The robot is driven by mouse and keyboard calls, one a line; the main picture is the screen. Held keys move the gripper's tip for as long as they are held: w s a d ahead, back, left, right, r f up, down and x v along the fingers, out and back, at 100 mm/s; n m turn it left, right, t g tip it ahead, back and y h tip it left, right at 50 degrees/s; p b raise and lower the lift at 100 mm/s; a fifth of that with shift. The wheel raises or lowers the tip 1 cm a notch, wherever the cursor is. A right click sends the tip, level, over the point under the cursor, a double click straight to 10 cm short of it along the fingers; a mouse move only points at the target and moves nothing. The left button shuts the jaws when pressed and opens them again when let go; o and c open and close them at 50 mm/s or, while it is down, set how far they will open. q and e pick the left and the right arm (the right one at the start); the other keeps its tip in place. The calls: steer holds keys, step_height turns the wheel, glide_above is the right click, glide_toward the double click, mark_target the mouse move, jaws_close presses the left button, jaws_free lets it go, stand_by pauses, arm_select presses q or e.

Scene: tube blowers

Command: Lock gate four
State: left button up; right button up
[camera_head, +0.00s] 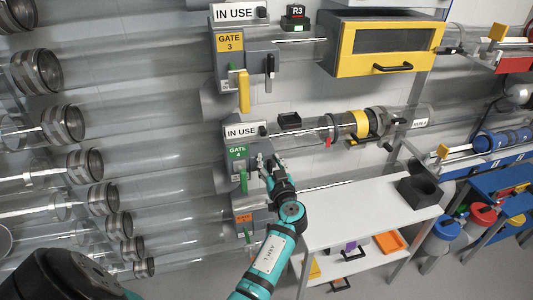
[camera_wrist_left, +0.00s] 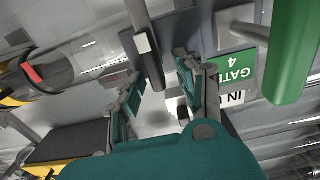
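Gate four is a grey box on a clear tube, with a green GATE 4 label (camera_head: 237,152) and an IN USE sign (camera_head: 241,132) above it. A green handle (camera_head: 244,181) hangs on its front; a large green handle (camera_wrist_left: 292,50) also shows at the right of the left wrist view. My left gripper (camera_head: 268,163) is at the right side of the gate box. In the left wrist view its fingers (camera_wrist_left: 160,90) are apart, with a dark lever (camera_wrist_left: 148,60) between them, nearer the left finger. I cannot tell whether they touch it. My right gripper is out of view.
Gate three (camera_head: 229,42), with a yellow handle (camera_head: 243,91), is above; an orange-labelled gate (camera_head: 243,218) is below. A white table (camera_head: 365,212) with a black open box (camera_head: 419,191) stands at right. Several clear tube ends are at left.

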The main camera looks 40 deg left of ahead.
arm_select(q)
steer(key=shift+d+r, duration=0.1)
steer(key=shift+c, duration=0.4)
jaws_close()
